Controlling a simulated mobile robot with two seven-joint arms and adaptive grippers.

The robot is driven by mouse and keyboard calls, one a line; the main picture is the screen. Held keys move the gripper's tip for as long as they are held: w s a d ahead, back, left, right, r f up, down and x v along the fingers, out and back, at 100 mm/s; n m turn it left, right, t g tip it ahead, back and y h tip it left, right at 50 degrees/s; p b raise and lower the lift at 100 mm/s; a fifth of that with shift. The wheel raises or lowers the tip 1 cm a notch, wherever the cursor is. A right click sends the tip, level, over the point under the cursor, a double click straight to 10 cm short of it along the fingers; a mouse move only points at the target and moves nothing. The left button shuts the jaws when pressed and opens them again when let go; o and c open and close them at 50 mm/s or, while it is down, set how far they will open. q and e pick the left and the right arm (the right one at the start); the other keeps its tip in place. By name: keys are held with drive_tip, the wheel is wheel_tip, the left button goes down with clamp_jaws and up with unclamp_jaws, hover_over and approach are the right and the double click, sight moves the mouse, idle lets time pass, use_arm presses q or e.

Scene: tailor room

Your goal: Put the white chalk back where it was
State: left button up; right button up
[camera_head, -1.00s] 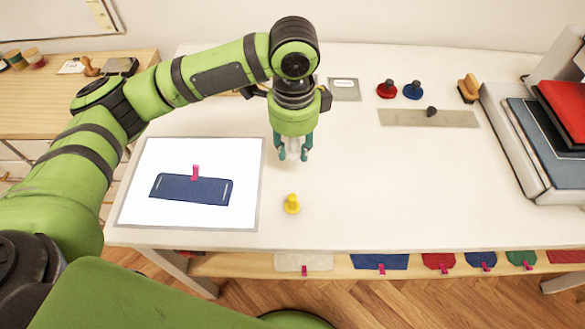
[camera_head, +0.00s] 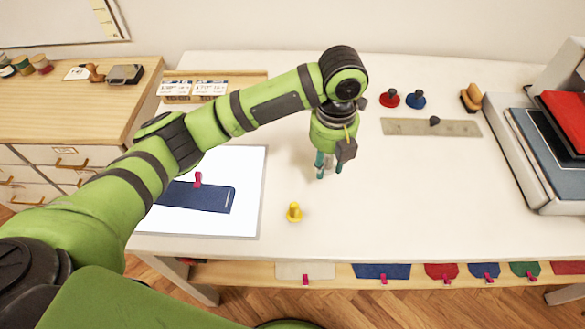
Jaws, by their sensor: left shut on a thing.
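My left gripper (camera_head: 328,172) points down over the middle of the white table (camera_head: 390,200), behind and to the right of the yellow knobbed piece (camera_head: 294,212). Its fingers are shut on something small. A pale thing showed between them a second ago, which fits the white chalk, but now it is hardly visible against the white table top. A red knobbed piece (camera_head: 389,98) and a blue one (camera_head: 415,98) stand at the back, right of the gripper. My right gripper is not in view.
A grey ruler (camera_head: 455,128) with a dark knob (camera_head: 434,121) lies behind right. A wooden-handled brush (camera_head: 471,95) stands near stacked folders (camera_head: 530,150). A white board (camera_head: 240,222) with blue fabric (camera_head: 215,197) lies left. A card rack (camera_head: 215,89) stands back left. The front right table is clear.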

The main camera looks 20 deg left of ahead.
use_arm(q)
drive_tip(key=p, duration=0.2)
hover_over(292, 177)
wheel_tip(292, 177, down, 5)
drive_tip(key=shift+s+f, duration=0.1)
wheel_tip(292, 177, down, 3)
drive_tip(key=shift+f+p, duration=0.1)
drive_tip(key=shift+p, duration=0.65)
drive_tip(key=shift+f, duration=0.4)
drive_tip(key=shift+f, duration=0.1)
drive_tip(key=o, duration=0.9)
drive_tip(key=shift+f, duration=0.1)
drive_tip(key=shift+r+b, duration=1.6)
drive_tip(key=shift+r, duration=4.65)
